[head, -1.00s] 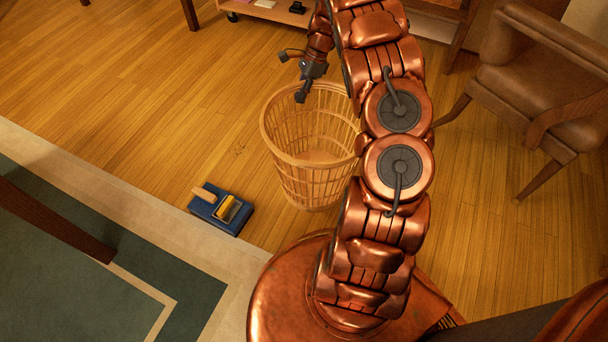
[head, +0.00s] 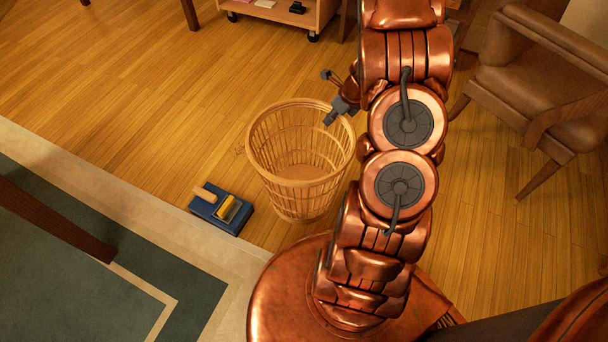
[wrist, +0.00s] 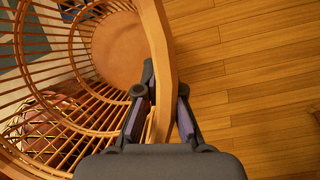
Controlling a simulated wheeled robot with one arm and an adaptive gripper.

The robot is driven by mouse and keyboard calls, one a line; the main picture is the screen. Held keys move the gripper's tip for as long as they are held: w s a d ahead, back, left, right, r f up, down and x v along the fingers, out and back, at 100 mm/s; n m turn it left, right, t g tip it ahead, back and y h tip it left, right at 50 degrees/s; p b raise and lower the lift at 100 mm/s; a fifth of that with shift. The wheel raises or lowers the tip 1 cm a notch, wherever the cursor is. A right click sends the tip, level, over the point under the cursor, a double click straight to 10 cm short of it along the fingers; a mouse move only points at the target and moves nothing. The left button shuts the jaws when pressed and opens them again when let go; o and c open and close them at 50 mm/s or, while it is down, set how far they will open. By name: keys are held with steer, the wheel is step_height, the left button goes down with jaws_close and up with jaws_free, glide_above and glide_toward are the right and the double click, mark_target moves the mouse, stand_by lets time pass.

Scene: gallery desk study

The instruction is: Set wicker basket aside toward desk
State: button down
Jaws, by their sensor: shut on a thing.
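The wicker basket (head: 298,200) is an open, slatted, tan basket standing in front of my base, close to the rug edge. It looks empty. My gripper (head: 330,119) is at the far right part of its rim, partly hidden by my arm in the head view. In the wrist view the basket's rim (wrist: 157,60) runs between the two fingers of my gripper (wrist: 163,100), which are shut on it. The basket's round bottom (wrist: 120,48) shows below. I cannot tell whether the basket touches the floor. The desk cannot be made out for certain.
A blue box with a yellow roller and wooden piece (head: 222,209) lies left of the basket at the edge of the green rug (head: 150,265). A leather armchair (head: 540,80) stands at right. A wheeled cart (head: 285,12) is at the back. Wood floor at left is clear.

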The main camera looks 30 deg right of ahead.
mark_target(343, 134)
steer(key=s+m, duration=0.2)
steer(key=s+f+m+h, duration=0.1)
steer(key=s, duration=0.1)
steer(key=shift+a+f+m+t, duration=0.2)
steer(key=shift+m+t, duration=0.1)
steer(key=shift+m, duration=0.1)
steer(key=shift+s+a+f+m+h, duration=0.2)
steer(key=shift+s+a+m+h, duration=0.05)
steer(key=shift+s+m, duration=0.35)
steer(key=shift+s+a+f+m+h, duration=0.3)
steer(key=shift+s+m, duration=0.15)
steer(key=shift+s, duration=0.3)
steer(key=shift+s+a+f+m+h, duration=0.15)
steer(key=shift+s+a+m+h, duration=0.1)
steer(key=shift+s+m, duration=0.35)
steer(key=shift+w+d+f, duration=0.1)
steer(key=shift+w+d, duration=0.05)
steer(key=shift+d, duration=0.25)
steer(key=shift+w+d+f, duration=0.15)
steer(key=shift+w+d, duration=1.1)
steer(key=w+d, duration=0.7)
steer(key=w, duration=0.1)
steer(key=shift+w+d+f, duration=0.2)
steer(key=shift+d+f, duration=0.1)
steer(key=shift+f, duration=0.15)
steer(key=shift+w, duration=0.1)
step_height(343, 134, down, 4)
steer(key=shift+d+r+b, duration=0.1)
steer(key=shift+r+b, duration=0.1)
steer(key=shift+b, duration=0.95)
